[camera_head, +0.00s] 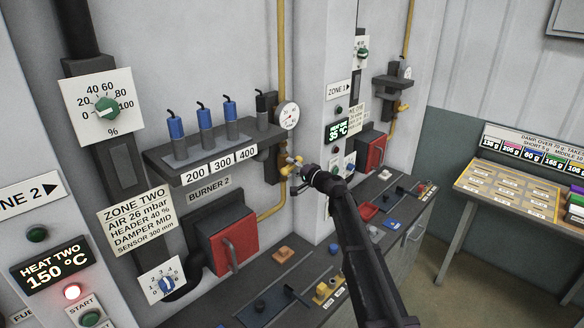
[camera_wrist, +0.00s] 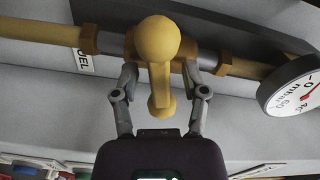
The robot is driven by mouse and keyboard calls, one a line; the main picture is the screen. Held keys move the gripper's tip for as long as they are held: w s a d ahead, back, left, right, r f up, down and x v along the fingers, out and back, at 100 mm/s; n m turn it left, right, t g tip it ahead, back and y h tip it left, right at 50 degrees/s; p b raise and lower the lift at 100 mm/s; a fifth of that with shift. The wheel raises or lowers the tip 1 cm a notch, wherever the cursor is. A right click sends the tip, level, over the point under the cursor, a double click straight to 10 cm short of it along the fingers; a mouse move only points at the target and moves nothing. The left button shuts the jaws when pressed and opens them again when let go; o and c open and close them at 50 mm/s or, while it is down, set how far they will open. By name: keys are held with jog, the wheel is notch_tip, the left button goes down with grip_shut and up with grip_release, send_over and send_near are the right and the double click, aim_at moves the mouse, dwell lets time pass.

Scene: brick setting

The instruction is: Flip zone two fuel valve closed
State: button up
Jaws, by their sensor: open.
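The yellow fuel valve (camera_head: 291,161) sits on the yellow gas pipe right of the BURNER 2 label. In the wrist view its handle (camera_wrist: 157,75) has a round knob at the top and a smaller end below, in front of a horizontal pipe with brass-coloured fittings. My gripper (camera_head: 303,176) is at the valve in the head view. In the wrist view my gripper (camera_wrist: 160,88) is open, with one finger on each side of the handle. I cannot tell whether either finger touches it. A FUEL label (camera_wrist: 83,62) is partly hidden behind the pipe.
A round pressure gauge (camera_head: 287,116) is close above the valve and shows at right in the wrist view (camera_wrist: 292,86). A shelf (camera_head: 215,142) with blue cylinders is left of it. The red burner box (camera_head: 233,243) is below left. A bench (camera_head: 285,275) with small parts runs below.

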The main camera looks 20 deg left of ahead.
jog(key=shift+a, duration=0.2)
grip_shut()
dwell(0.3)
jog(key=shift+m, duration=1.6)
